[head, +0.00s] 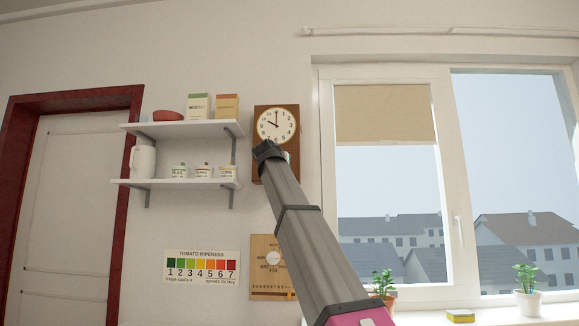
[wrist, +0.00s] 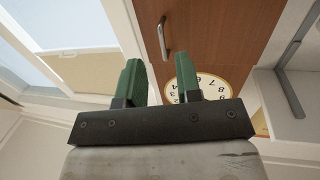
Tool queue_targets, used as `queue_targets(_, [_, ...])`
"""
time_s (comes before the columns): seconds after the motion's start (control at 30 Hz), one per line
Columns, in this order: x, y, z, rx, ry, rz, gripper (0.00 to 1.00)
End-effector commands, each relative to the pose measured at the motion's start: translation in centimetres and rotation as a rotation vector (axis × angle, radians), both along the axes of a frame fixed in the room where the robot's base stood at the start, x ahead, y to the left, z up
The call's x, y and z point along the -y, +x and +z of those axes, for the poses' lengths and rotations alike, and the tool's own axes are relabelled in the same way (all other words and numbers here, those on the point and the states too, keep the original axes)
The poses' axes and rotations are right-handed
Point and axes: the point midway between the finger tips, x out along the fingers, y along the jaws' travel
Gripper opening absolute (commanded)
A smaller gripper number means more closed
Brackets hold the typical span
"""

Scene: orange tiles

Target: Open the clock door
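The clock (head: 276,122) is a brown wooden wall case with a round cream dial, to the right of the shelves. The wrist view shows it upside down, with its brown front panel (wrist: 215,35) and part of the dial (wrist: 212,82). A silver bar handle (wrist: 162,38) is on that panel, and I see no gap at the door. My gripper (wrist: 158,60) has two green fingers, apart and empty. The handle appears between and beyond the fingertips, apart from them. In the head view my arm covers the clock's lower part and the fingers are hidden.
White shelves (head: 183,128) with boxes, a red bowl and jars are close left of the clock. A window (head: 390,190) with a beige blind is to the right. A calendar-like board (head: 262,280) hangs below the clock. Plants (head: 527,280) stand on the sill.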

Motion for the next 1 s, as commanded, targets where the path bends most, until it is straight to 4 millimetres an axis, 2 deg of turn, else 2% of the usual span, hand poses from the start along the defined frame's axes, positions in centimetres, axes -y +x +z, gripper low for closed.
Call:
queue_targets(0.03, [-0.2,-0.5,1.5,0.017,0.004,0.000,0.32])
queue_targets(0.1, [-0.3,-1.0,2.5,0.031,0.008,0.000,0.32])
queue_targets(0.23, [-0.2,-1.1,3.2,0.040,0.011,-0.001,0.32])
queue_targets(0.37, [0.0,-0.1,3.2,0.039,0.010,-0.002,0.32])
queue_targets(0.57, [0.6,2.6,3.2,0.038,0.010,-0.002,0.32])
queue_targets(0.8, [1.6,6.8,3.2,0.038,0.009,-0.002,0.32])
queue_targets(1.0, [2.2,9.0,3.2,0.040,0.011,-0.001,0.32])
